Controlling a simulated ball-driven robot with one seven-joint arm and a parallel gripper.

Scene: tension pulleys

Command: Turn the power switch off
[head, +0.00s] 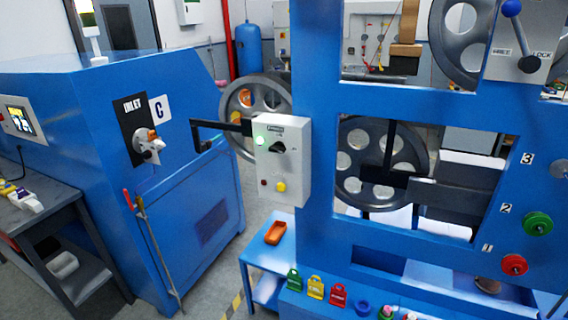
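The power switch box (281,160) is a light grey box fixed on the left side of the blue machine frame. It has a "POWER" label at the top, a lit green lamp (259,141) and a black rotary knob (278,146) on its front. A small red button and a yellow button sit low on the box. The knob's exact setting is too small to read. My gripper is not in view.
A blue cabinet (150,170) with an inlet valve stands left. A small blue table (262,262) holding an orange tray (276,232) is below the switch box. Grey floor (215,275) lies between cabinet and table.

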